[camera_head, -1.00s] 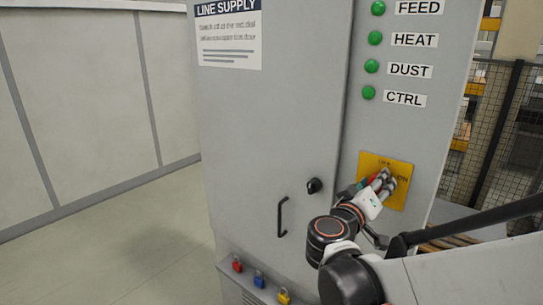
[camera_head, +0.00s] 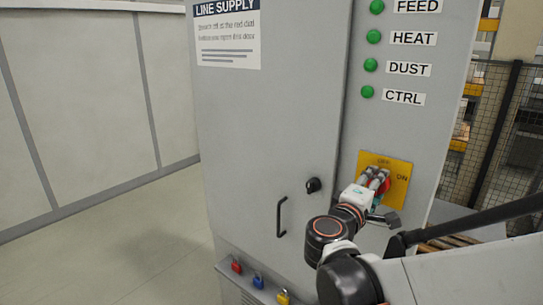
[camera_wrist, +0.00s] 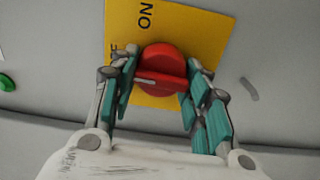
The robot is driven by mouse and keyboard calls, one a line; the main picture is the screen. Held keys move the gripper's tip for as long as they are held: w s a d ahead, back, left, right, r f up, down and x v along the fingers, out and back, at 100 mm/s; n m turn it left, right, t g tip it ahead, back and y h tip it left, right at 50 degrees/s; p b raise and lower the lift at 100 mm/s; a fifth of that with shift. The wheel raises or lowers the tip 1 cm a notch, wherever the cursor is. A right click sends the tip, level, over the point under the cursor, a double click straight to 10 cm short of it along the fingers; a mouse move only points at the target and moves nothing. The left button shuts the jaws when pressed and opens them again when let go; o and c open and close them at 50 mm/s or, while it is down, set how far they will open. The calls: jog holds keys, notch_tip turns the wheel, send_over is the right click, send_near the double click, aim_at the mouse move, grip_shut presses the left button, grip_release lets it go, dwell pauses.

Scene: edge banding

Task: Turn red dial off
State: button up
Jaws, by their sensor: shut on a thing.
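The red dial (camera_wrist: 165,62) sits on a yellow plate (camera_wrist: 200,25) marked ON, with another label partly hidden by a finger. The dial's raised bar lies roughly level in the wrist view, its white line on the left side, towards the partly hidden label. My gripper (camera_wrist: 162,90) has its teal-padded fingers at the two ends of the bar, shut on the dial. In the head view, my gripper (camera_head: 376,180) reaches the yellow plate (camera_head: 400,168) from the lower left. Part of the red dial (camera_head: 385,186) shows behind the fingers there.
Green lamps (camera_head: 369,65) stand above the plate, beside FEED, HEAT, DUST and CTRL labels. The grey cabinet door has a black handle (camera_head: 281,217) and a black knob (camera_head: 313,185). Red, blue (camera_head: 258,280) and yellow padlocks sit on a low ledge. Open floor lies left.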

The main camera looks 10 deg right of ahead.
jog(key=shift+s+a+n, duration=0.1)
jog(key=shift+a+n, duration=0.1)
jog(key=shift+n, duration=0.2)
jog(key=o, duration=1.1)
jog(key=shift+c, duration=0.2)
jog(key=v, duration=1.1)
jog(key=shift+a, duration=0.2)
jog(key=shift+s, duration=0.1)
